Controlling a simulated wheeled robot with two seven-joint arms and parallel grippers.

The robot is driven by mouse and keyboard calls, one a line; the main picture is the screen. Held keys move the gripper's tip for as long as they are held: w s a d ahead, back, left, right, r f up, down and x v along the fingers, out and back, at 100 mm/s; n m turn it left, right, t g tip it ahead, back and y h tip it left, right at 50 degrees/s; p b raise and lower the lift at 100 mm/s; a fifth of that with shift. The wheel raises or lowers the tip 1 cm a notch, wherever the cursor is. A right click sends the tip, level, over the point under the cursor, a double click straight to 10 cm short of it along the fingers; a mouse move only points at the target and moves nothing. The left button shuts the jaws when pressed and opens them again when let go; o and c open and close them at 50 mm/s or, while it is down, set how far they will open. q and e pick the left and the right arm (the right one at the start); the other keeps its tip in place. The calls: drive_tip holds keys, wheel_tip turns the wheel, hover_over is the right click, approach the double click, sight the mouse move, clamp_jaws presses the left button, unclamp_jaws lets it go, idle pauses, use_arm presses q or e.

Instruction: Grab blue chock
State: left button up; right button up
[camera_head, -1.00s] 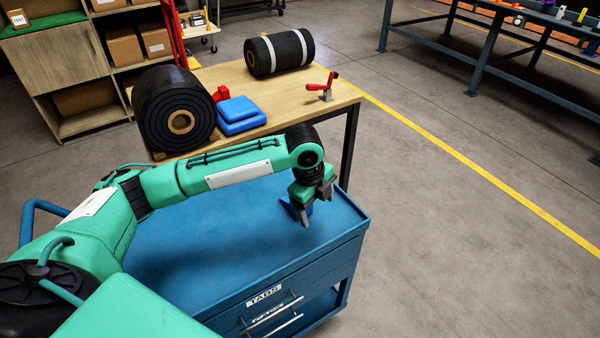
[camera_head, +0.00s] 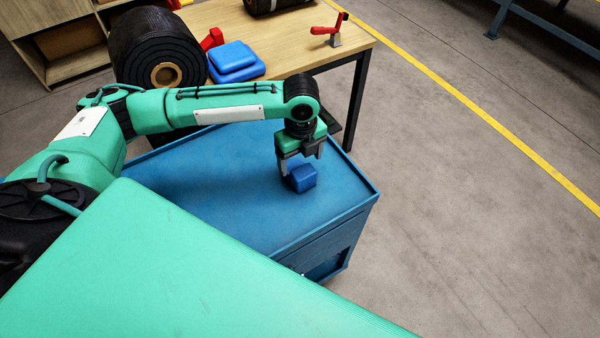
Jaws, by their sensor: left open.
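The blue chock (camera_head: 303,179) is a small dark blue block lying on the blue top of the tool cart (camera_head: 222,206), near its right end. My left gripper (camera_head: 301,163) points down just above and behind the chock, with its fingers apart. One finger comes down at the chock's left side; the other shows higher, to the right. I cannot tell whether either finger touches the chock. My right gripper is out of view.
Behind the cart stands a wooden table (camera_head: 215,15) with a black belt roll (camera_head: 150,40), blue pads (camera_head: 236,62) and a red-handled clamp (camera_head: 331,30). The cart top around the chock is clear. Open floor lies to the right.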

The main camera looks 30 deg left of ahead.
sight(300, 171)
use_arm(q)
drive_tip(key=shift+s+f, duration=0.1)
drive_tip(key=shift+f, duration=0.25)
wheel_tip(300, 171, down, 4)
drive_tip(key=shift+s+r+p, duration=0.1)
drive_tip(key=shift+r+p, duration=0.1)
drive_tip(key=shift+p, duration=0.1)
drive_tip(key=shift+f, duration=0.55)
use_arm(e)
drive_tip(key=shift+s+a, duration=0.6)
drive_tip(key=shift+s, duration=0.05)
use_arm(q)
drive_tip(key=c, duration=1.2)
drive_tip(key=shift+c, duration=0.2)
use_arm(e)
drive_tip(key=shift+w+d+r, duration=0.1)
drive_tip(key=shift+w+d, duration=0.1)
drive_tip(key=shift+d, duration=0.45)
use_arm(q)
drive_tip(key=shift+r, duration=0.15)
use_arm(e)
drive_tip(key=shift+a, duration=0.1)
